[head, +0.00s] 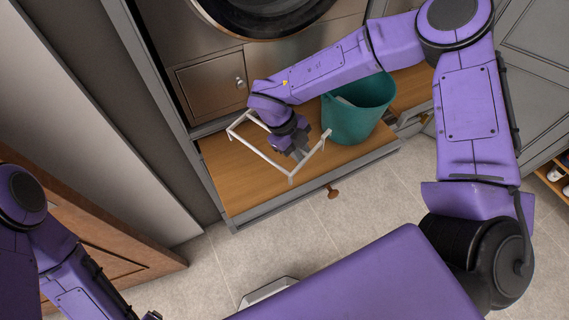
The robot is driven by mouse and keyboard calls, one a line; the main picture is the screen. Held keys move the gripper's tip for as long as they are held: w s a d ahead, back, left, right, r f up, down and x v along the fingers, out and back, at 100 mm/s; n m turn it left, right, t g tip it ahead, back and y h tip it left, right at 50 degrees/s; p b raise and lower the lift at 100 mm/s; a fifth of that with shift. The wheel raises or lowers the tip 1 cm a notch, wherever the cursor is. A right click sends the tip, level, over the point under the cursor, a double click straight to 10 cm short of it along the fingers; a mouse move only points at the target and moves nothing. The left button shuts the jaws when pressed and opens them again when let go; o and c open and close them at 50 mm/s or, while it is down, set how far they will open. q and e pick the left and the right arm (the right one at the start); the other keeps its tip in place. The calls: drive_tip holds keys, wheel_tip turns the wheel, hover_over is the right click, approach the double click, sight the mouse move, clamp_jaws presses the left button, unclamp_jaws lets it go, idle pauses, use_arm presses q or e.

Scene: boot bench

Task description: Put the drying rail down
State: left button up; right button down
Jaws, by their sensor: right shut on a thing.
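The drying rail (257,153) is a white, thin-barred open frame above the left part of a wooden shelf (230,187). Its front corner (290,180) and right end post (326,134) show. My right gripper (303,156) reaches down from the upper right and is shut on the rail's bar near the front right side. The wrist hides part of the frame, and I cannot tell whether the rail touches the shelf.
A teal bucket (352,112) stands on the shelf just right of the rail. A washing machine with a round door stands behind. A brown knob (333,192) sticks out at the shelf's front. A wooden door (110,245) is at the left. The tiled floor (215,265) in front is mostly clear.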

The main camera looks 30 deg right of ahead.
drive_tip(key=a+f, duration=0.1)
drive_tip(key=f, duration=0.1)
drive_tip(key=w+a+f, duration=0.1)
drive_tip(key=f, duration=0.1)
drive_tip(key=a+f, duration=0.1)
drive_tip(key=f, duration=0.1)
drive_tip(key=shift+w+a+f+p, duration=0.1)
drive_tip(key=shift+w+f+p, duration=0.15)
drive_tip(key=shift+p, duration=0.15)
drive_tip(key=shift+f, duration=0.45)
drive_tip(key=c, duration=1.1)
unclamp_jaws()
drive_tip(key=b+v, duration=0.2)
drive_tip(key=v, duration=1)
